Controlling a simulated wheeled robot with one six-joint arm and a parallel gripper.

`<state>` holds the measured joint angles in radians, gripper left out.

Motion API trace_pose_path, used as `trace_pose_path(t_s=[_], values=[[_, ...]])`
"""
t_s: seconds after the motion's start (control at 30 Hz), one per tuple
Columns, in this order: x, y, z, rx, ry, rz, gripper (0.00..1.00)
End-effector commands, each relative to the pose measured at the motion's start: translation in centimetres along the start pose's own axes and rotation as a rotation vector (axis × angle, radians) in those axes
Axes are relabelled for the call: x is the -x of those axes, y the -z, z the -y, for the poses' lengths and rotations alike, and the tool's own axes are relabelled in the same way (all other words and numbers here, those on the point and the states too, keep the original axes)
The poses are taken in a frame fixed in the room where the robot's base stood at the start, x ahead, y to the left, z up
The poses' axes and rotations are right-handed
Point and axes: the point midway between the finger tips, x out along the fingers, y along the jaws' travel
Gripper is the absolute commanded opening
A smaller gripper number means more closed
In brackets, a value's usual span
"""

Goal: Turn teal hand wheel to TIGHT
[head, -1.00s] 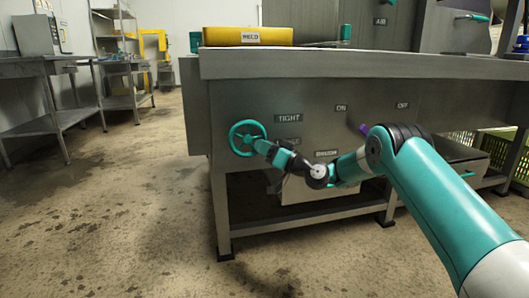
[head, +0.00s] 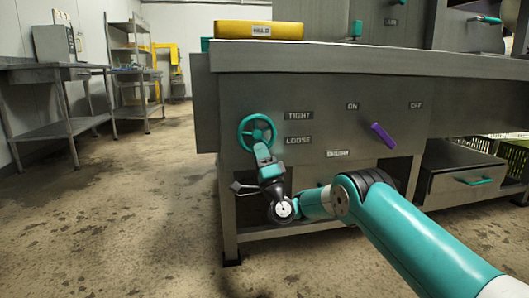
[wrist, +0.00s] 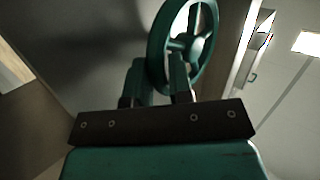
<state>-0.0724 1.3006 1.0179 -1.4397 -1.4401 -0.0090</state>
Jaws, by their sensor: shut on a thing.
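The teal hand wheel (head: 257,133) is mounted on the left part of the steel bench's front panel. The TIGHT label (head: 299,116) is to its upper right, and the LOOSE label (head: 298,141) is below that. My gripper (head: 262,152) is at the lower rim of the wheel, reaching up from below. In the wrist view the two fingers of my gripper (wrist: 160,85) are shut on the near rim of the hand wheel (wrist: 207,45). The exact contact at the rim is partly hidden by the fingers.
A purple lever (head: 382,136) sits between the ON and OFF labels, right of the wheel. Below is a drawer (head: 455,183) with a teal handle. A yellow box (head: 258,30) stands on the bench top. Open floor lies to the left.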

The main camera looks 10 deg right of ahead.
Motion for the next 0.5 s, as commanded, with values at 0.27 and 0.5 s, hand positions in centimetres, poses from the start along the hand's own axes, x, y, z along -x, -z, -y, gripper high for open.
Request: trace_pose_path(t_s=[0.27, 0.5], values=[[-0.06, -1.23, -0.01, -0.094, 0.000, -0.099, 0.00], [-0.04, -1.60, -0.03, -0.134, 0.004, -0.139, 0.00]])
